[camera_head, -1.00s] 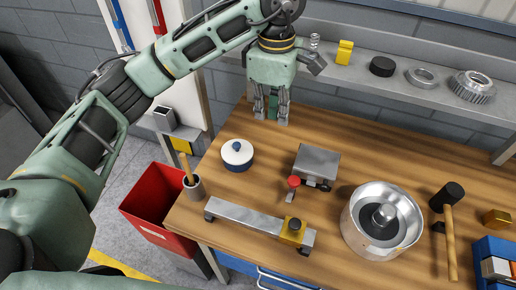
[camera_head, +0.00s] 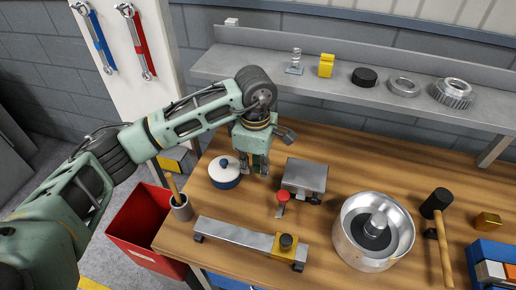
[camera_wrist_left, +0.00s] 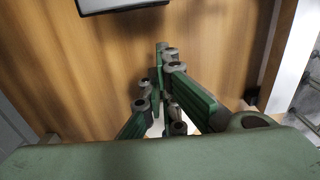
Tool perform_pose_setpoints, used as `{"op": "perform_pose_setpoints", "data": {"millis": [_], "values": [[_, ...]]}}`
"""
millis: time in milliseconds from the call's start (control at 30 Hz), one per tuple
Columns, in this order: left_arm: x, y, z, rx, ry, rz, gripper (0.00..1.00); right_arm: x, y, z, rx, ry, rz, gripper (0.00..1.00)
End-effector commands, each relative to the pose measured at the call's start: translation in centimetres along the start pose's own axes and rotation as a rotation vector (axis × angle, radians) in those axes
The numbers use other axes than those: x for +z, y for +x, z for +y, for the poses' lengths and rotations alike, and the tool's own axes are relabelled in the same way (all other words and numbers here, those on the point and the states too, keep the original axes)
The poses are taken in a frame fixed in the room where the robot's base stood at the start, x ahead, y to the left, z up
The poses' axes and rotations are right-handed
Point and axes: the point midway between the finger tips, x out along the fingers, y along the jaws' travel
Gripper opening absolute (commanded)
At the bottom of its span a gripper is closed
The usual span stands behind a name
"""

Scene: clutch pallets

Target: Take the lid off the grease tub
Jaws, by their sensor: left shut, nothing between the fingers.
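My left gripper (camera_head: 254,171) points down just to the right of the tub in the head view, shut and empty. Whether its fingers touch the tub cannot be told. In the left wrist view its green fingers (camera_wrist_left: 161,85) are over the wood, and a small white patch behind them is mostly hidden. My right gripper is not in view.
A grey metal block (camera_head: 305,175) with a red-knobbed lever stands right of the gripper. A brush pot (camera_head: 182,211) stands at the left edge. A metal bar (camera_head: 235,233), a steel drum (camera_head: 350,244) and a mallet (camera_head: 442,235) occupy the front and right. A shelf (camera_head: 330,84) runs behind.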

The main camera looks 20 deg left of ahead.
Motion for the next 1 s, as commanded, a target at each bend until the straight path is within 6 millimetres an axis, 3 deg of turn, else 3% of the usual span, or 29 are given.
{"op": "perform_pose_setpoints", "data": {"millis": [33, 200, 600, 1000], "values": [[-1.2, -0.8, 0.2, 0.005, -0.009, 0.001, 0.0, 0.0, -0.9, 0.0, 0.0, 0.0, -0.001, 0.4], [-2.9, -0.6, 0.2, 0.005, -0.005, 0.001, 0.0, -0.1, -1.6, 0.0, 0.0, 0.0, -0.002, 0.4], [-3.4, -0.4, 0.2, 0.006, -0.005, 0.001, 0.0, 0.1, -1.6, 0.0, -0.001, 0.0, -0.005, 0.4], [-6.3, -0.4, 0.2, 0.006, -0.005, 0.001, 0.0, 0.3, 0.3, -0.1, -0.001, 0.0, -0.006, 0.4]]}}
